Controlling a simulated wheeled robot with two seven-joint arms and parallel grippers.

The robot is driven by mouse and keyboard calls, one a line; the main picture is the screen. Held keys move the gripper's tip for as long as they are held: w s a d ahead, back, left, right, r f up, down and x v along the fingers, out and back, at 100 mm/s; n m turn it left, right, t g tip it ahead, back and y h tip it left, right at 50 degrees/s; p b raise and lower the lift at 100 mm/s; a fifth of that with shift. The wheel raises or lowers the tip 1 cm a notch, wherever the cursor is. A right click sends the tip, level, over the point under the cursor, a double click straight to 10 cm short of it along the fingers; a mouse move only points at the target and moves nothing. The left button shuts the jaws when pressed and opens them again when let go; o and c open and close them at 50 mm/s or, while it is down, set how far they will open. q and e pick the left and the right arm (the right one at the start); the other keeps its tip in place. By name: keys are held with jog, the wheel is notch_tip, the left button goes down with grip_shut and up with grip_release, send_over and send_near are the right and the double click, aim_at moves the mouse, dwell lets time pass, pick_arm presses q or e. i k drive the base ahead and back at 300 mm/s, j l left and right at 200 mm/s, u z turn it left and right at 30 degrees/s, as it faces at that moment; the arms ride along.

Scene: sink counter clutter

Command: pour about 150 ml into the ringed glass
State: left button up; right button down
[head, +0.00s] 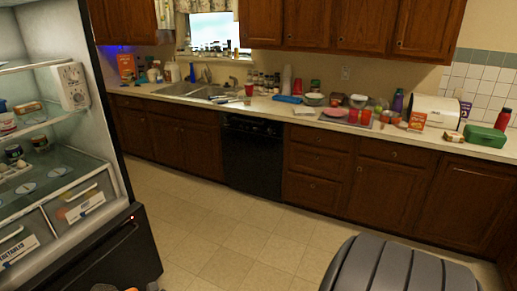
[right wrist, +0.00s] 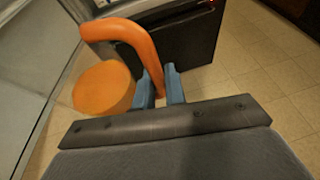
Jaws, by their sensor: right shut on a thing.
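My right gripper (right wrist: 160,90) is shut on the handle of an orange vessel (right wrist: 104,88). The handle arches from the upper left down between the two blue-grey fingers, and the rounded orange body lies left of the fingers. Whether anything is inside the vessel cannot be told. In the head view only a small orange bit (head: 131,289) shows at the bottom edge. I cannot make out a ringed glass; the small cups on the far counter are too small to show a ring. My left gripper is not in view.
An open fridge (head: 75,215) stands close on the left, with glass shelves and drawers. The long counter (head: 275,104) across the room holds a sink (head: 195,90), a red cup (head: 248,90), a white bread box (head: 435,110) and a green case (head: 484,136). The tiled floor (head: 220,220) between is clear.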

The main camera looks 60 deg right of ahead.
aim_at(247, 96)
jog(key=z, duration=1.1)
jog(key=i+z, duration=0.15)
jog(key=z, duration=0.35)
jog(key=i+z, duration=0.1)
jog(key=z, duration=0.4)
jog(key=i+j, duration=0.4)
jog(key=i, duration=0.2)
jog(key=i+j, duration=0.4)
jog(key=i, duration=0.2)
jog(key=i+j, duration=0.45)
jog(key=i, duration=0.15)
jog(key=i+j, duration=0.4)
jog(key=i, duration=0.15)
jog(key=i+j, duration=0.4)
jog(key=i, duration=0.2)
